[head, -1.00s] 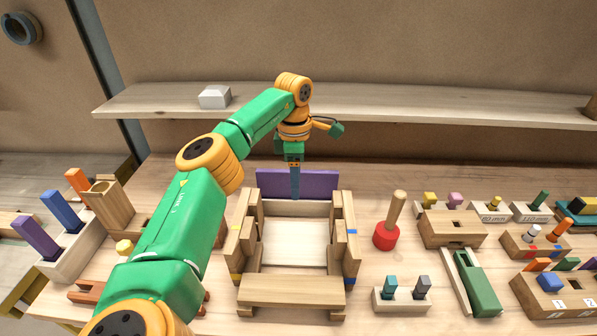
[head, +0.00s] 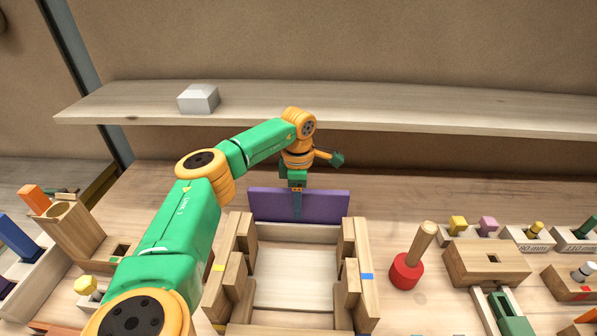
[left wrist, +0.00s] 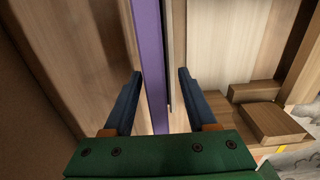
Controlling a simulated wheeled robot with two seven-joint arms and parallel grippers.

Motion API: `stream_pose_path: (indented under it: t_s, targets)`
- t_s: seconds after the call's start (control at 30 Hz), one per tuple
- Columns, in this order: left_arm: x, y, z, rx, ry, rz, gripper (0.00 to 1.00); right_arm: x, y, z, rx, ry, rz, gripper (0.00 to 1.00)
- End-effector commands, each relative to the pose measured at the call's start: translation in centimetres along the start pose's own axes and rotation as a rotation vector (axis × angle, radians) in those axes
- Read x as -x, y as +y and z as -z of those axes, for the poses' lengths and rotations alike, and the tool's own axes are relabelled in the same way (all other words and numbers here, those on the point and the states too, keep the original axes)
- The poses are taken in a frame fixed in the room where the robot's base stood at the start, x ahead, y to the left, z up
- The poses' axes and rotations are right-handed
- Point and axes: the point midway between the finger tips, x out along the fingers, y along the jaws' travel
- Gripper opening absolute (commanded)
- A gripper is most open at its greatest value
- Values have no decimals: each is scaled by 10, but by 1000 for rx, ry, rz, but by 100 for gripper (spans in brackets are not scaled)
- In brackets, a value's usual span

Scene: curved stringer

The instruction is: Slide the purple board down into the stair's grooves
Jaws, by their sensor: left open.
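The purple board (head: 325,206) stands upright at the far end of the wooden stair (head: 363,290), just behind its pale back crosspiece. Its lower edge is hidden, so I cannot tell whether it sits in the grooves. My left gripper (head: 297,204) comes down over the middle of the board. In the left wrist view the board (left wrist: 150,50) runs between the two blue fingers (left wrist: 159,74), which are open with gaps beside it. The stair's stepped side blocks (left wrist: 275,122) show at right there. My right gripper is not in view.
A red-based wooden mallet (head: 407,270) stands right of the stair, and a wooden block with a hole (head: 487,264) is farther right. A shelf (head: 400,110) with a white block (head: 199,98) spans the back. Bare table lies behind the board.

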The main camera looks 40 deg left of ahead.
Motion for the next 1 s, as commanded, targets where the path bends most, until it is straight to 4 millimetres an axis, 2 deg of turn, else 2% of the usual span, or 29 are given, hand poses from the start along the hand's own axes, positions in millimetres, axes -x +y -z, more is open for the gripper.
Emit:
stream_pose_path:
  t_s: [0.1, 0.3, 0.5, 0.53, 1.0]
  targets:
    - [-12, 0, 0, 0, 1, 1, 57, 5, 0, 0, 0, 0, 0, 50]
    - [-15, 0, 0, 0, 0, -1, 57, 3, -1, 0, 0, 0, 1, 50]
    - [-14, 0, 0, 0, 0, -1, 4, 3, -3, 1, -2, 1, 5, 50]
    - [-14, 0, 0, 0, 0, -1, 0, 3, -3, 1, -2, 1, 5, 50]
    - [-14, 0, 0, 0, 0, -1, 0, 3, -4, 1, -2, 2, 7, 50]
